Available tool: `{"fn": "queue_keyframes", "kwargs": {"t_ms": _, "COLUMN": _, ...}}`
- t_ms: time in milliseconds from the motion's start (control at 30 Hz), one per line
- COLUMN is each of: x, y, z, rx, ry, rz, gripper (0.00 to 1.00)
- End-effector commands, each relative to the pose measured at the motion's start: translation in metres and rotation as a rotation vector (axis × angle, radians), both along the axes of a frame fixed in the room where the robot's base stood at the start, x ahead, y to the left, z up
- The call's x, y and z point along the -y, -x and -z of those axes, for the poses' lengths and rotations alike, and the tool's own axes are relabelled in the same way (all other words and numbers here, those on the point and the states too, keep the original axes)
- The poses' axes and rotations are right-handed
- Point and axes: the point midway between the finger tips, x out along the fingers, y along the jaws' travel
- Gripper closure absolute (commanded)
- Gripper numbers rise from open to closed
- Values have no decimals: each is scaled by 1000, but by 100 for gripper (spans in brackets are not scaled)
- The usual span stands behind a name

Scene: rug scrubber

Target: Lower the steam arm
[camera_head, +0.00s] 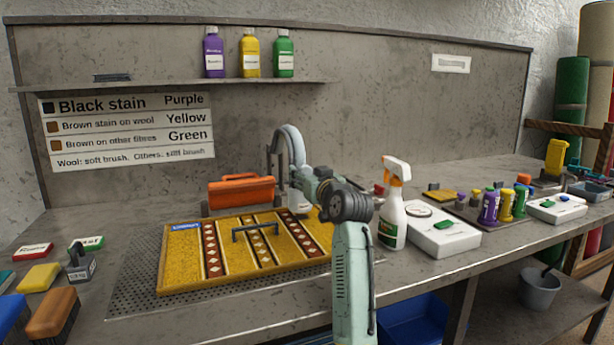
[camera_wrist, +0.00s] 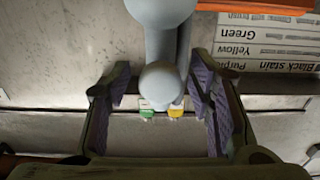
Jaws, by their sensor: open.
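The steam arm (camera_head: 291,141) is a grey-blue bent tube that rises behind the rug and curves over at the top. In the wrist view, its rounded grey end (camera_wrist: 160,84) lies between the two purple-padded fingers of my gripper (camera_wrist: 158,92). The fingers are open, with a visible gap on each side of the tube. In the head view my gripper (camera_head: 304,180) is beside the steam arm, partly hidden by my own wrist. The yellow patterned rug (camera_head: 186,262) lies below on a perforated grey plate (camera_head: 135,285).
An orange box (camera_head: 241,190) stands behind the rug. A spray bottle (camera_head: 392,218) and white case (camera_head: 440,236) are close on the right. Brushes and blocks (camera_head: 52,312) lie at the left. Coloured bottles (camera_head: 249,54) stand on the shelf above.

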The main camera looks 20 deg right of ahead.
Motion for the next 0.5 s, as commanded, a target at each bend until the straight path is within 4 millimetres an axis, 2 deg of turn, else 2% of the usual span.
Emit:
{"fn": "queue_keyframes", "kwargs": {"t_ms": 167, "x": 0, "y": 4, "z": -2, "rx": 3, "ry": 1, "rz": 0, "gripper": 52}}
{"fn": "queue_keyframes", "kwargs": {"t_ms": 267, "x": 0, "y": 15, "z": -2, "rx": 4, "ry": 1, "rz": 0, "gripper": 52}}
{"fn": "queue_keyframes", "kwargs": {"t_ms": 500, "x": -3, "y": 65, "z": 0, "rx": 3, "ry": 1, "rz": 2, "gripper": 52}}
